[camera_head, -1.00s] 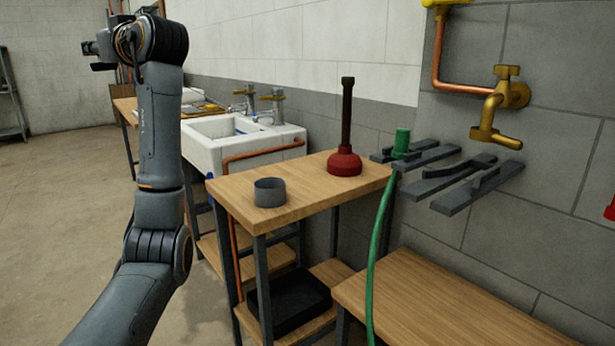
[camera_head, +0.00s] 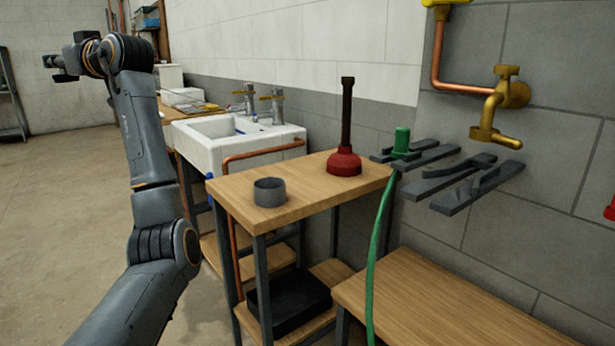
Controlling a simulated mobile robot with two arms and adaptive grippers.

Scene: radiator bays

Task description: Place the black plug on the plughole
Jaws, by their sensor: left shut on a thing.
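My left gripper (camera_head: 60,66) is at the upper left, beyond my arm's wrist and pointing left. It is shut on a small dark thing that I take for the black plug, though it is too small and dark to make out clearly. The white sink (camera_head: 204,158) stands against the wall, right of my left arm and well apart from the gripper. Its basin shows only partly, and the plughole in its floor is hidden. My right gripper is not in view.
A wooden bench (camera_head: 310,190) in front of the sink bears a grey ring (camera_head: 270,192) and a red plunger (camera_head: 344,162). A copper pipe (camera_head: 262,153) runs by the sink. A brass tap (camera_head: 492,115) and green hose (camera_head: 380,245) are right. The floor at left is clear.

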